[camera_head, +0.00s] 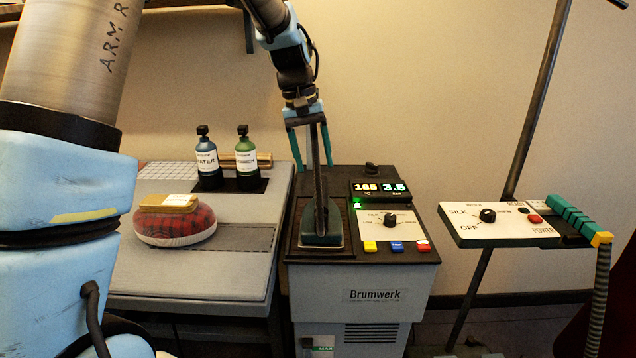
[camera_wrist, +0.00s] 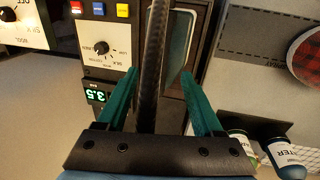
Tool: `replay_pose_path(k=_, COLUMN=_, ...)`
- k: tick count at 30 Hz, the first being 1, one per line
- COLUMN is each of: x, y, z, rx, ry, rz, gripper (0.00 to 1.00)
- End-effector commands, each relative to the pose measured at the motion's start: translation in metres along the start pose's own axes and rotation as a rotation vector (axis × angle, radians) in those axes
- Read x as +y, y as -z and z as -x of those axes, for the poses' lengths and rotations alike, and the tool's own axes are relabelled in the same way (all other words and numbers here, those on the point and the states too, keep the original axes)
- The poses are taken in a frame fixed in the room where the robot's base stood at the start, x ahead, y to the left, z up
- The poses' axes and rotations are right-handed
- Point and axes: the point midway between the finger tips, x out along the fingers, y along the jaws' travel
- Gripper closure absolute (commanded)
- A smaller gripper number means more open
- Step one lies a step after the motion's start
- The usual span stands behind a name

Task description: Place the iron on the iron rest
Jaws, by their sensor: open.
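The iron (camera_head: 320,239) is on the dark iron rest (camera_head: 294,243), on the left of the steam unit's top. Its pale-rimmed teal base shows at the bottom. A long dark part rises from it toward my gripper (camera_head: 314,165). In the wrist view, this dark part runs between the teal fingers of my gripper (camera_wrist: 155,80), with gaps on both sides. The iron's pale base edge (camera_wrist: 181,45) shows behind it. My gripper is open above the iron. Whether the base lies fully flat on the rest is hard to tell.
The Brumwerk steam unit (camera_head: 372,300) has a dial, buttons and a lit display. To its left, the ironing table (camera_head: 200,275) holds a red plaid cushion (camera_head: 175,227) and two bottles (camera_head: 246,160). A control panel (camera_head: 510,224) on a pole stands right.

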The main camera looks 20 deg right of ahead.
Motion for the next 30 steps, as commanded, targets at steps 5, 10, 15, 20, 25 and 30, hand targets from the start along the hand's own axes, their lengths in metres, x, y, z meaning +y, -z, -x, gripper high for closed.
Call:
replay_pose_path(k=5, x=0.0, y=0.0, z=0.018, rx=0.001, ry=0.0, rz=0.0, gripper=0.32)
replay_pose_path(k=10, x=0.0, y=0.0, z=0.022, rx=0.0, ry=0.001, rz=0.0, gripper=0.32)
replay_pose_path(k=15, x=-0.032, y=-0.008, z=0.022, rx=0.017, ry=0.018, rz=0.035, gripper=0.32)
replay_pose_path(k=20, x=-0.132, y=-0.051, z=0.018, rx=0.073, ry=0.079, rz=0.142, gripper=0.32)
replay_pose_path(k=25, x=-0.226, y=-0.132, z=0.007, rx=0.13, ry=0.152, rz=0.248, gripper=0.32)
replay_pose_path(k=30, x=-0.267, y=-0.199, z=-0.005, rx=0.158, ry=0.196, rz=0.307, gripper=0.32)
